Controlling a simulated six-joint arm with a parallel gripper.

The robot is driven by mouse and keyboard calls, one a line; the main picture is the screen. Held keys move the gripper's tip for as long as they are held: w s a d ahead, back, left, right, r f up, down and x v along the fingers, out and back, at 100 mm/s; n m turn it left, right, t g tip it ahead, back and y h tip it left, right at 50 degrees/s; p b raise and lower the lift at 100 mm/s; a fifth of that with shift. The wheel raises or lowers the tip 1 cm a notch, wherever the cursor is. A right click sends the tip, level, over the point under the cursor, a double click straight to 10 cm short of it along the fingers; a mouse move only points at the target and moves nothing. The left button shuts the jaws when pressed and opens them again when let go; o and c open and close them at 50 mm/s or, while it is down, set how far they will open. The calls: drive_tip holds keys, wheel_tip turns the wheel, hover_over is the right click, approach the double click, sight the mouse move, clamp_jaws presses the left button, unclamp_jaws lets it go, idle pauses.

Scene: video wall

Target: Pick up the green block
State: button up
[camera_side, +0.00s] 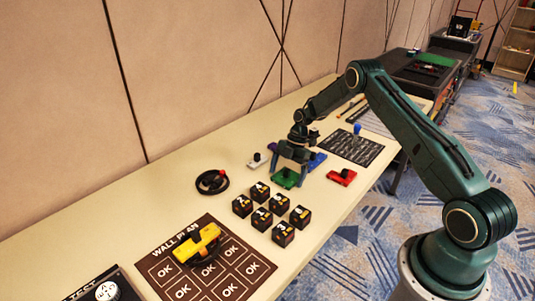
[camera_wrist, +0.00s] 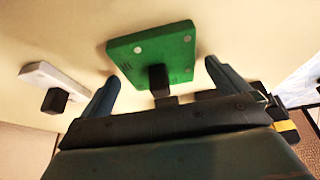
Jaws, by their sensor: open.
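The green block (camera_side: 286,178) is a flat green piece with a dark knob on it, lying on the table. In the wrist view the green block (camera_wrist: 170,52) sits just ahead of my gripper, its dark knob (camera_wrist: 158,77) between the fingers. My gripper (camera_side: 291,165) is open above the block, and in the wrist view the two fingers of my gripper (camera_wrist: 160,88) stand apart, one on each side of the knob. I cannot tell whether either finger touches the block.
A white block (camera_side: 258,160) lies to the left, also in the wrist view (camera_wrist: 52,82). A blue block (camera_side: 316,161) is close on the right, with a red block (camera_side: 342,177) beyond. Several black numbered cubes (camera_side: 271,212) stand in front. A yellow block (camera_side: 197,242) lies on the wall plan board (camera_side: 165,252).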

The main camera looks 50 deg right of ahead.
sight(287, 169)
drive_tip(key=c, duration=1.2)
drive_tip(key=shift+r, duration=0.15)
wheel_tip(287, 169, up, 20)
drive_tip(key=shift+f, duration=0.1)
idle(0.4)
